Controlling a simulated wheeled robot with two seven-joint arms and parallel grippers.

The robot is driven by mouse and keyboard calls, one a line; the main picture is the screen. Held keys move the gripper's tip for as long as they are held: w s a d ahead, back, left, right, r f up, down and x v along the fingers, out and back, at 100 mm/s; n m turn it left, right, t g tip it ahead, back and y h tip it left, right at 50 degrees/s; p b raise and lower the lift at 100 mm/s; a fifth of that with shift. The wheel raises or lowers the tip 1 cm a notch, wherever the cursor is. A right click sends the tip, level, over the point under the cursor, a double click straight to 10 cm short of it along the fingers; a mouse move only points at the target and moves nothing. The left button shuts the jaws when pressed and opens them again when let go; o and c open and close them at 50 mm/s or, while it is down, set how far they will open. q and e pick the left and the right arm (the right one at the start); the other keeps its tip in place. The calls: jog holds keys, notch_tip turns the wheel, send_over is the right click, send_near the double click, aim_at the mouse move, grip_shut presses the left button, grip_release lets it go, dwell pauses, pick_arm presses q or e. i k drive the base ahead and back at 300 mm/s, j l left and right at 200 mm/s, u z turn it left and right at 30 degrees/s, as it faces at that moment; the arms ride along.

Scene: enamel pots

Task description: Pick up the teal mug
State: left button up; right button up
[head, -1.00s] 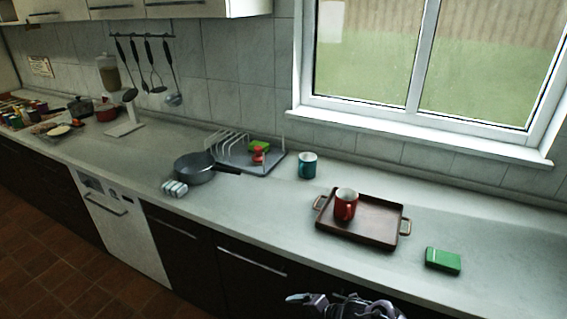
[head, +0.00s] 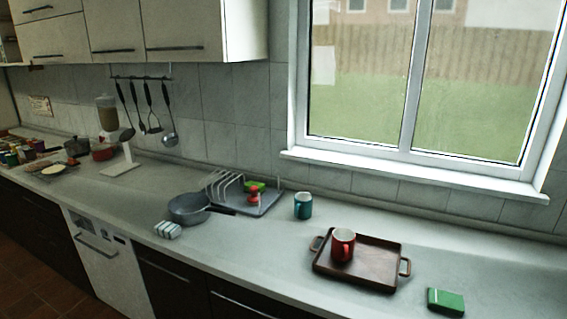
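The teal mug (head: 303,206) stands upright on the countertop, below the left part of the window. It is behind and to the left of the brown tray (head: 342,277) and to the right of the dish rack. Its light interior shows at the top, and nothing covers it. Neither of my grippers is in the head view.
A red mug (head: 342,245) stands on the tray. A green box (head: 445,301) lies right of it. A grey pan (head: 188,209), a striped block (head: 168,230) and a dish rack (head: 262,203) are left of the teal mug. The counter (head: 262,249) in front of the mug is clear.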

aim_at(302, 208)
jog(key=i+j+u, duration=0.15)
jog(key=i+j, duration=0.75)
